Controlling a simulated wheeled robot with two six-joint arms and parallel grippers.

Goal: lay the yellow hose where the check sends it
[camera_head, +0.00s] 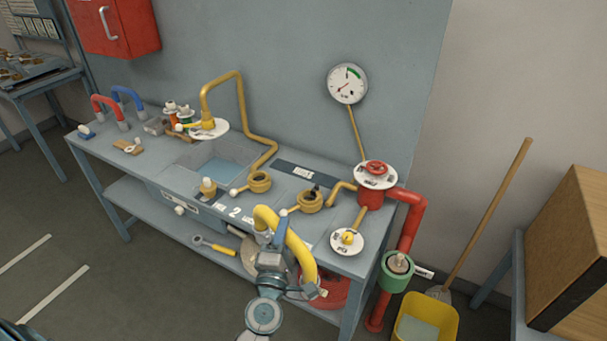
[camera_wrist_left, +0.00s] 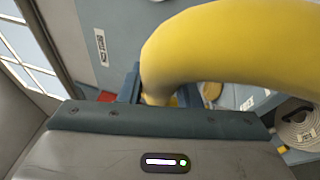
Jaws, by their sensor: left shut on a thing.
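The yellow hose (camera_head: 296,252) is a thick arched piece at the bench's front edge, right of centre. My left gripper (camera_head: 270,240) reaches up from below and is shut on it near one end. In the left wrist view the hose (camera_wrist_left: 235,45) fills the upper right, curving down to the jaws. A round wall gauge (camera_head: 347,83) has a green band at its upper right; its needle is too small to read surely. Two open brass ports, a left one (camera_head: 259,182) and a right one (camera_head: 309,201), stand on the bench. My right gripper is not in view.
A red hose (camera_head: 108,104) and a blue hose (camera_head: 130,95) stand at the bench's left end. A sink (camera_head: 215,168) is mid-bench. A red-wheeled valve (camera_head: 376,170) and red pipe (camera_head: 410,225) stand right. A yellow bucket (camera_head: 428,315) and a broom are on the floor.

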